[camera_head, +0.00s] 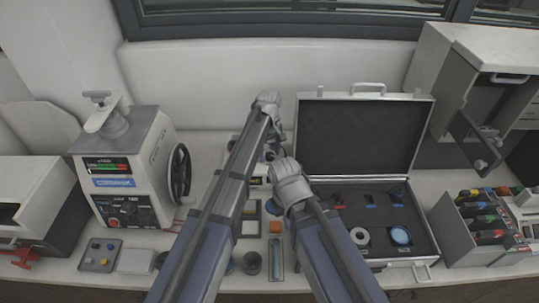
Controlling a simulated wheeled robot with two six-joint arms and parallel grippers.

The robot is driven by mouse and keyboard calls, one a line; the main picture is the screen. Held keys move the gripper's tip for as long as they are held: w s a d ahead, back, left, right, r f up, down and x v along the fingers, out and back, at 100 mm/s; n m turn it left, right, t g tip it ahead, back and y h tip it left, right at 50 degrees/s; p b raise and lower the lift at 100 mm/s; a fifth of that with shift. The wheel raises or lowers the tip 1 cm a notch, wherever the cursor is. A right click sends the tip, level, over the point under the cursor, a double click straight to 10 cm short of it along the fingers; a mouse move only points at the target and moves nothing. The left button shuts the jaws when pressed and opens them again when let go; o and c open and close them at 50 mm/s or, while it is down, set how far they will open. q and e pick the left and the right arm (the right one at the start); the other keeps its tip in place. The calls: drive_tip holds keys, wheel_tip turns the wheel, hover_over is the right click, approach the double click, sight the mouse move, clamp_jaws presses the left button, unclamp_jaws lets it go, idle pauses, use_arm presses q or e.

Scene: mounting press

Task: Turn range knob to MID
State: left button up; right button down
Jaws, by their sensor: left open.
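A beige mounting press (135,165) stands on the left of the bench. Its front has a small display (107,164), a blue label and a dark control panel (124,211). The panel carries a dark round knob (130,207) and a red knob (113,222). The lettering is too small to read, so I cannot tell which is the range knob or where it points. My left gripper (269,108) is open at the far middle, well to the right of the press and apart from it. My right gripper (284,168) is nearer, by the case; its fingers do not show clearly.
A black handwheel (180,172) is on the press's right side. An open case (413,250) with foam and parts lies right of my arms. A grey tray (100,255) sits before the press. Small items lie mid-bench, partly hidden by my arms. A rack (470,225) stands far right.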

use_arm(q)
clamp_jaws()
idle(0.5)
drive_tip(key=shift+m, duration=0.3)
drive_tip(key=m, duration=0.5)
drive_tip(key=shift+m, duration=0.4)
drive_tip(key=m, duration=0.5)
drive_tip(key=shift+d, duration=0.1)
drive_tip(key=shift+m, duration=0.3)
